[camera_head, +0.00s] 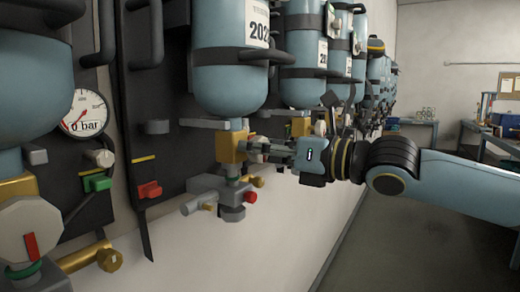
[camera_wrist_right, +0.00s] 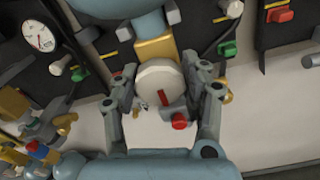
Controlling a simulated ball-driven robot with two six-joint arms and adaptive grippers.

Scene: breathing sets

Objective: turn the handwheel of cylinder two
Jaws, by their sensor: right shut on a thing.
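A light blue cylinder (camera_head: 222,75) with a partly hidden "202" label hangs on the wall, with a brass valve block (camera_head: 228,148) under it. My right gripper (camera_head: 262,150) reaches in from the right at this valve. In the right wrist view a pale round handwheel (camera_wrist_right: 158,84) with a red mark sits below the brass block (camera_wrist_right: 156,48). The two fingers of my right gripper (camera_wrist_right: 160,80) flank this handwheel and are shut on it. In the head view I cannot make out the handwheel clearly behind the gripper. My left gripper is not in view.
Another handwheel (camera_head: 28,232) with a red mark stands at the near left, below a gauge (camera_head: 85,112) reading 0 bar. A red knob (camera_head: 250,197) sits below the gripper. More cylinders (camera_head: 312,55) line the wall behind. The floor (camera_head: 390,225) at right looks clear.

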